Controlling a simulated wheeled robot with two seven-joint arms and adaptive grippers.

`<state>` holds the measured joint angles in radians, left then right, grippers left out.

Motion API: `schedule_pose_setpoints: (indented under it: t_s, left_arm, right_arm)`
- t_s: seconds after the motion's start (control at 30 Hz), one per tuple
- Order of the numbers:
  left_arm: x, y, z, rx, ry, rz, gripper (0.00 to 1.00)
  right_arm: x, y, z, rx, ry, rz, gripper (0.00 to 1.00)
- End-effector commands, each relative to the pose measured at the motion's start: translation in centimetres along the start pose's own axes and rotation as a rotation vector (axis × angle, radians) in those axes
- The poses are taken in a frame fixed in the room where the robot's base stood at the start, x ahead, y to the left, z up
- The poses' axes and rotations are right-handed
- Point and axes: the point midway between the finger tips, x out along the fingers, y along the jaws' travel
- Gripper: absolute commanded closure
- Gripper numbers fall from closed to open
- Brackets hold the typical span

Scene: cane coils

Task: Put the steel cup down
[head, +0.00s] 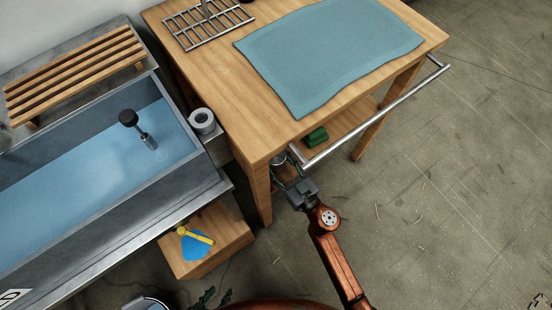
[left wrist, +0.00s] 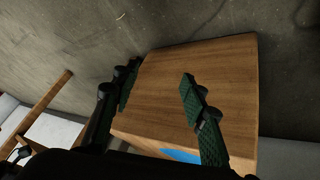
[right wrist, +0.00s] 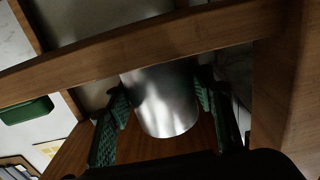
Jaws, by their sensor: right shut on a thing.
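The steel cup (right wrist: 165,100) is shiny and stands between the green-padded fingers of my right gripper (right wrist: 163,112), which is shut on it. In the right wrist view a wooden beam crosses in front of its far end. In the head view the cup (head: 277,160) shows only partly, under the near edge of the wooden table (head: 262,145), by the lower shelf. I cannot tell whether its base touches the shelf (right wrist: 150,142). My left gripper (left wrist: 158,92) is open and empty, over a wooden stool; its fingers also show at the bottom of the head view (head: 208,297).
The stool (head: 225,235) bears a blue and yellow thing (head: 194,244). A green box (right wrist: 25,110) is on the lower shelf. A steel rail (head: 380,110) runs along the table. A blue mat (head: 330,50) and a wire rack (head: 208,28) lie on top. A sink (head: 100,150) stands left.

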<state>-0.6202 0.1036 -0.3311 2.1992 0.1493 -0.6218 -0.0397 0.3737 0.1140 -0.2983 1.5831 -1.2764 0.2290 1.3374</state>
Motion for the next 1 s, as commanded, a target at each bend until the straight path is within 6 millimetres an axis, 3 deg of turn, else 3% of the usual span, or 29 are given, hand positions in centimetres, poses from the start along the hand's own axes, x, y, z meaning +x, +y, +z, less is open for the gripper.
schedule_pose_setpoints:
  t_s: [0.1, 0.13, 0.37, 0.73, 1.0]
  left_arm:
    - [0.2, -0.1, 0.1, 0.002, 0.006, -0.002, 0.6]
    - [0.2, -0.1, 0.1, 0.003, 0.007, -0.002, 0.6]
    - [0.2, -0.1, 0.1, 0.003, 0.007, -0.001, 0.6]
    - [0.0, 0.0, 0.0, 0.003, 0.002, 0.001, 0.6]
    - [-2.8, 0.8, -1.0, -0.012, -0.086, 0.005, 0.6]
  right_arm:
    - [0.0, 0.0, 0.5, 0.002, -0.001, 0.0, 0.83]
    - [0.0, 0.0, 0.5, 0.001, -0.001, 0.0, 0.5]
    - [0.0, 0.0, 0.4, 0.001, -0.001, 0.0, 0.34]
    - [0.0, 0.0, -0.2, -0.002, 0.001, 0.0, 0.34]
    - [-5.0, 0.0, -0.4, 0.0, -0.001, 0.003, 0.34]
